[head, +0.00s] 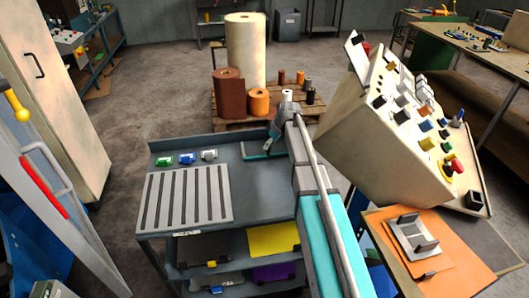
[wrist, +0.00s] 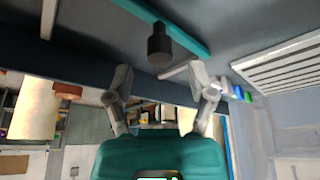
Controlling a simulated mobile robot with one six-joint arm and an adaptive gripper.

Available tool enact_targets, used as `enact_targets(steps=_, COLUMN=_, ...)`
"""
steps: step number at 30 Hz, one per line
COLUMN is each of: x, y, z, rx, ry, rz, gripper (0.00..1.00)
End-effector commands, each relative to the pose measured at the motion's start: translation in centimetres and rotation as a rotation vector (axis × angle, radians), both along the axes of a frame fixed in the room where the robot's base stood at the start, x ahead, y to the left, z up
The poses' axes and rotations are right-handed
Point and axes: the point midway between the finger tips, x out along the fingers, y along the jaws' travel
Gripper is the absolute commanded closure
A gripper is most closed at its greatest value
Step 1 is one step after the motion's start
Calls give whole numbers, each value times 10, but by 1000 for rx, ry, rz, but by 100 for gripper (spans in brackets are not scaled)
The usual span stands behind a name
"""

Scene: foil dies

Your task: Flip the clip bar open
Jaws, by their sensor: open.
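A teal bar (head: 262,156) lies on the grey cart top near its far right side; it looks like the clip bar. In the wrist view the teal bar (wrist: 190,42) runs across the top, with a black cylindrical knob (wrist: 159,46) standing at it. My gripper (wrist: 160,76) is open, its two grey fingers spread wide with nothing held between them. The knob is just beyond the gap between the fingertips. A thin light rod (wrist: 178,69) shows beside the right finger. In the head view my gripper (head: 275,132) is over the cart's far edge, and my arm hides part of that area.
A slotted light plate (head: 187,197) and green (head: 164,161), blue (head: 187,159) and white (head: 209,155) small blocks sit on the cart. Rolls (head: 246,55) stand on a pallet behind. A button console (head: 395,135) and orange board (head: 440,262) are at right. The middle cart top is bare.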

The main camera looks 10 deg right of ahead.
Motion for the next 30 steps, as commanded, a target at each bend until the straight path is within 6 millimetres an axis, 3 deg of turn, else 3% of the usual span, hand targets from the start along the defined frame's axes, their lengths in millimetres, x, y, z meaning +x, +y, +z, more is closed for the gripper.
enact_targets(steps=9, x=7, y=6, z=-24, rx=0, ry=0, rz=0, gripper=29)
enact_targets(steps=26, x=8, y=8, z=-28, rx=0, ry=0, rz=-1, gripper=29)
enact_targets(steps=30, x=8, y=8, z=-28, rx=0, ry=0, rz=-1, gripper=55)
